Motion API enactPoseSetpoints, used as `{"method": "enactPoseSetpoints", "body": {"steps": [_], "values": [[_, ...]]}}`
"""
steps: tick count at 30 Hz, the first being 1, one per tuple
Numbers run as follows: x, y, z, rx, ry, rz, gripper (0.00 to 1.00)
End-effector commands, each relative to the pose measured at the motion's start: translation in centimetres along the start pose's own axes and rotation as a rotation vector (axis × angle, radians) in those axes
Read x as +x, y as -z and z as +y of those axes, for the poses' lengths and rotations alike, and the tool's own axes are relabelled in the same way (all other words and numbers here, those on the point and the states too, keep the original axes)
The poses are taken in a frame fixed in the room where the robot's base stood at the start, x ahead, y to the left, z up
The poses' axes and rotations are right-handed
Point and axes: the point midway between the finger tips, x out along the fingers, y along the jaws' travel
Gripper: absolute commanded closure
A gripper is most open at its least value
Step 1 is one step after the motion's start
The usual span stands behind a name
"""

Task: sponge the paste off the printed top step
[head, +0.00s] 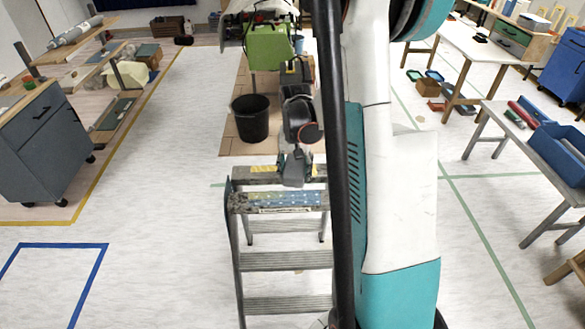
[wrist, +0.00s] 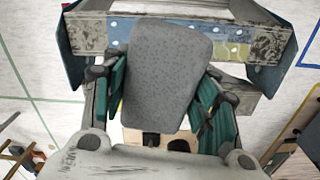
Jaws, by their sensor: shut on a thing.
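A grey, speckled sponge (wrist: 165,75) is held between the green finger pads of my gripper (wrist: 163,95), which is shut on it. In the head view my gripper (head: 294,158) is at the top of the stepladder (head: 285,261), with the grey sponge (head: 294,174) pointing down at the far side of the printed top step (head: 288,199). The top step (wrist: 235,48) is blue and yellow with pale dots and worn, smeared ends. The sponge covers part of it in the wrist view. I cannot tell whether they touch.
A black bucket (head: 251,118) stands on brown floor covering behind the ladder. A green box-like thing (head: 269,46) is farther back. A grey cabinet (head: 45,145) stands left, and a bench with a blue tray (head: 560,150) right. Floor left of the ladder is clear.

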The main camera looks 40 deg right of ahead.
Motion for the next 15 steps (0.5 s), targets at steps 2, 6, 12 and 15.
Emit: {"method": "enactPoseSetpoints", "body": {"steps": [2,6,12,15], "values": [[0.0,0.0,0.0,0.0,0.0,0.0,0.71],[0.0,0.0,0.0,0.0,0.0,0.0,0.71],[0.6,0.0,0.0,0.0,0.0,0.0,0.71],[1.3,0.0,0.0,-0.001,0.0,0.0,0.71]]}}
